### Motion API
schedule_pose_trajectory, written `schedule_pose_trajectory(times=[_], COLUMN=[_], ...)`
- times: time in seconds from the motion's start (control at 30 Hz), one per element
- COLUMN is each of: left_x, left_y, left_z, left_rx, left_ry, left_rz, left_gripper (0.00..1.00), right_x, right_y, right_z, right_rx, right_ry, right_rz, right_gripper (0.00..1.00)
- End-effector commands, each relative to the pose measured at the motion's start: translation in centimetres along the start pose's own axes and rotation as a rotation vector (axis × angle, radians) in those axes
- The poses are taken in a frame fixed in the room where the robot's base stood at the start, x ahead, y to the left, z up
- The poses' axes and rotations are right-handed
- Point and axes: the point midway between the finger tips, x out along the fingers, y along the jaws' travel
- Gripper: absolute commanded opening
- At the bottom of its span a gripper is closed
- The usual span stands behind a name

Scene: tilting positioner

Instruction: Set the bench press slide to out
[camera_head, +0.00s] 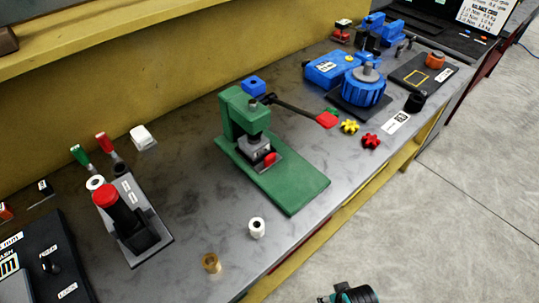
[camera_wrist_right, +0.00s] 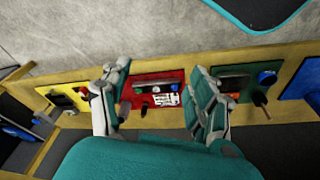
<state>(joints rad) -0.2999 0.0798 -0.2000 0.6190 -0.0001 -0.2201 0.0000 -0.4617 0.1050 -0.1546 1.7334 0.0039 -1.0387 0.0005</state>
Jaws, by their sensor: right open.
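The green bench press (camera_head: 233,120) stands on its green base plate (camera_head: 290,182) in the middle of the bench in the head view. Its lever ends in a red grip (camera_head: 327,119) that reaches out to the right. A dark slide with a red knob (camera_head: 270,159) sits low under the press head, close to the column; how far out it is I cannot tell exactly. My right gripper (camera_wrist_right: 160,82) is open and empty in the right wrist view, away from the press. A teal and black part of my right arm shows at the bottom edge of the head view. My left gripper is not in view.
A white roll (camera_head: 257,228) and a brass cup (camera_head: 211,262) stand before the press. A black fixture with a red top (camera_head: 105,195) is at left, a blue rotary unit (camera_head: 362,88) behind right. Coloured panels (camera_wrist_right: 157,95) on a yellow ledge show in the wrist view.

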Motion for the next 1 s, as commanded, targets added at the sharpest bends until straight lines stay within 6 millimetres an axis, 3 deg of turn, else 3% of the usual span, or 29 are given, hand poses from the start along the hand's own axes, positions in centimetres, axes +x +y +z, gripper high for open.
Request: schedule_pose_trajectory(times=[0.03,0.37,0.5,0.77,1.0], left_x=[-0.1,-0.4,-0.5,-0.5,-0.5], left_y=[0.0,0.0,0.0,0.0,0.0], left_z=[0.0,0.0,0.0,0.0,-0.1], left_rx=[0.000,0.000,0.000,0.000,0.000], left_ry=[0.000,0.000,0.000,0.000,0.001], left_rz=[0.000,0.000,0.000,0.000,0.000], left_gripper=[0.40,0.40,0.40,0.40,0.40], right_x=[-1.8,-12.5,-16.7,-19.8,-22.8], right_y=[0.1,-0.7,-2.3,-4.9,-6.9], right_z=[-1.2,-7.7,-11.9,-18.6,-26.8], right_rx=[0.001,-0.012,-0.055,-0.155,-0.290], right_ry=[0.015,0.089,0.135,0.179,0.202], right_rz=[-0.001,-0.038,-0.093,-0.173,-0.217], right_gripper=[0.62,0.62,0.62,0.62,0.62])
